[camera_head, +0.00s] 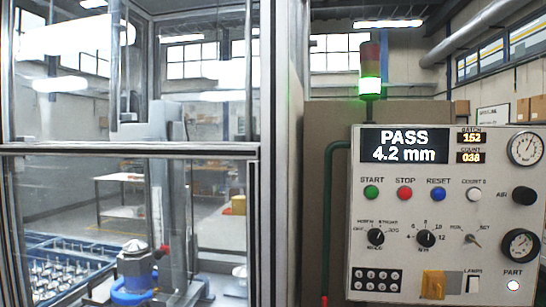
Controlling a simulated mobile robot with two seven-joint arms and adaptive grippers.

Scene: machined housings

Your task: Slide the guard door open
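The guard door (130,149) fills the left of the head view as clear panes in a grey metal frame with a horizontal bar across the middle. A wide grey upright (281,150) stands at its right edge. The door appears closed against this upright, though reflections make this hard to judge. I cannot make out a handle. Behind the lower pane is a grey, cone-topped part (134,264) with blue pieces around its base. The door's lower edge is outside the picture. Neither of my grippers is in view.
A control panel (450,200) stands right of the door, with a display (404,146) reading PASS 4.2 mm, buttons, knobs and gauges. A stack light (370,85) glows green above. A blue tray (60,262) with several metal parts shows through the lower pane.

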